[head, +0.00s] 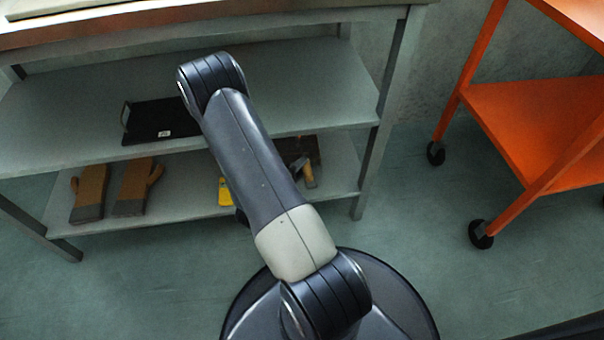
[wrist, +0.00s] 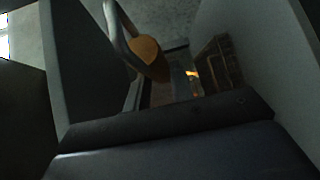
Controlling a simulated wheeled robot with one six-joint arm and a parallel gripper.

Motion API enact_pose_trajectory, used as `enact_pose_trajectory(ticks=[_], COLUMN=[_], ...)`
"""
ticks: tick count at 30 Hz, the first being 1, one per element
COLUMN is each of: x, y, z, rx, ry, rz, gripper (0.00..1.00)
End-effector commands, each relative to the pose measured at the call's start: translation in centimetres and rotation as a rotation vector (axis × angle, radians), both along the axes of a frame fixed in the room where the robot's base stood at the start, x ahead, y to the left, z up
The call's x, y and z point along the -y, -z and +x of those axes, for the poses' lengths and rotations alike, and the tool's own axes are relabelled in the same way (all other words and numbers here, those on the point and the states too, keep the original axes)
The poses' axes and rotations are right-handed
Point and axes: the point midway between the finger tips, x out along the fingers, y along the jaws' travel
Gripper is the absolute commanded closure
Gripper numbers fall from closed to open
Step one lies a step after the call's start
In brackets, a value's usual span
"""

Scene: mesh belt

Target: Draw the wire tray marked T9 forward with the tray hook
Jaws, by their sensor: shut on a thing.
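A flat black tray (head: 160,120) lies on the upper shelf, left of my arm, with a thin upright handle at its left end. Its small white label is too small to read, and my arm comes close to its right end. My gripper (wrist: 150,42) shows in the wrist view, its two dark jaws at left and right. Between them is a curved grey piece with a brown, wood-like end, which looks like the tray hook (wrist: 150,60); my gripper is shut on it. In the head view my gripper is hidden behind my arm.
The grey shelf unit (head: 300,92) has two brown gloves (head: 90,190), a yellow item (head: 225,191) and a yellow-handled tool (head: 307,174) on its lower shelf. An orange cart (head: 525,125) stands at right. The floor between is clear.

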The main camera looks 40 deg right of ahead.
Motion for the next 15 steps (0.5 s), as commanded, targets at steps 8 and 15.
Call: enact_pose_trajectory(ticks=[8, 15], x=[1.5, 2.0], y=[-0.1, 1.9], z=[2.4, 3.2], rx=[0.002, -0.001], ry=[0.001, 0.001], rz=[-0.001, -0.001], gripper=[1.00, 1.00])
